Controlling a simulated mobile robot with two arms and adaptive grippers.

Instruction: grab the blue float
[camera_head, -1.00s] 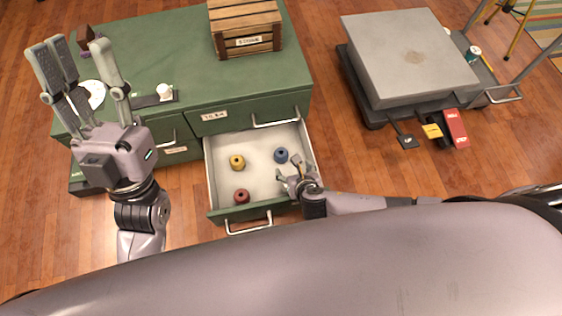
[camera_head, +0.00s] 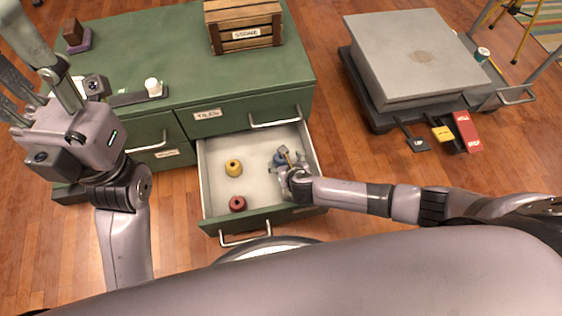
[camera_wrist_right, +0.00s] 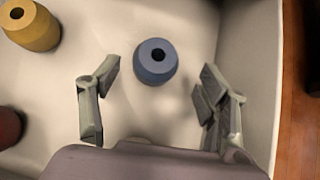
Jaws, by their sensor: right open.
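The blue float (camera_wrist_right: 155,62) is a small barrel shape with a hole in its top, standing on the pale floor of the open drawer (camera_head: 215,190). In the right wrist view it lies just beyond and between the open fingers of my right gripper (camera_wrist_right: 157,95), with clear space on both sides. In the head view my right gripper (camera_head: 287,160) is inside the drawer and mostly covers the blue float (camera_head: 279,157). My left gripper (camera_head: 38,85) is raised at the left, its fingers spread and empty, partly cut by the picture edge.
A yellow float (camera_head: 233,167) and a red float (camera_head: 237,203) stand in the drawer's left part. The drawer wall (camera_wrist_right: 250,60) is close on the right. The green cabinet (camera_head: 180,60) carries a wooden crate (camera_head: 243,25). A grey block (camera_head: 415,55) stands at right.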

